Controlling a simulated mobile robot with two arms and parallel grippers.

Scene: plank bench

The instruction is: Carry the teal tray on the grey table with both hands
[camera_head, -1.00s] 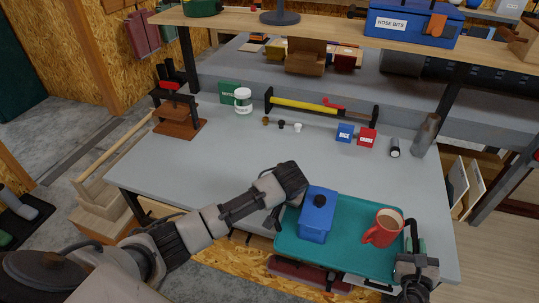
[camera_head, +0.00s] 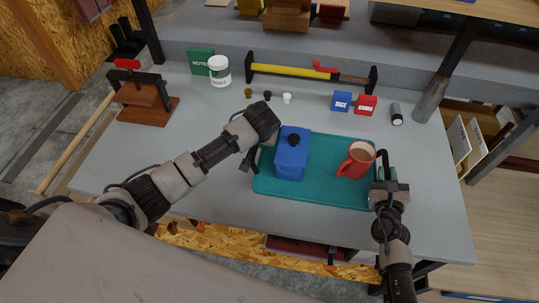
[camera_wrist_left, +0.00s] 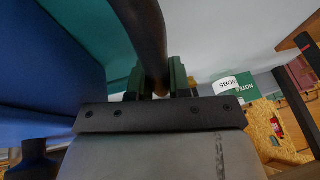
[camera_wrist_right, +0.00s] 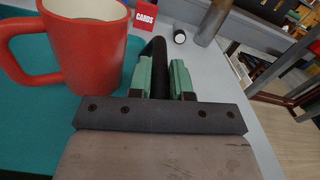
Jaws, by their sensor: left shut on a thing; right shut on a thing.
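The teal tray (camera_head: 322,190) is over the front right part of the grey table (camera_head: 215,125); I cannot tell whether it touches the top. On it stand a blue lidded box (camera_head: 290,158) with a black knob, at left, and a red mug (camera_head: 354,163) with brown contents, at right. My left gripper (camera_head: 254,156) is shut on the tray's dark left handle (camera_wrist_left: 150,40). My right gripper (camera_head: 386,172) is shut on the dark right handle (camera_wrist_right: 158,68). The mug also shows close up in the right wrist view (camera_wrist_right: 92,60). Box and mug look upright.
Behind the tray are a blue box (camera_head: 341,101), a red box (camera_head: 366,104), a dark cylinder (camera_head: 397,114) and several small knobs (camera_head: 267,96). A white jar (camera_head: 220,72) and a brown clamp stand (camera_head: 145,100) are farther left. The table's left middle is clear.

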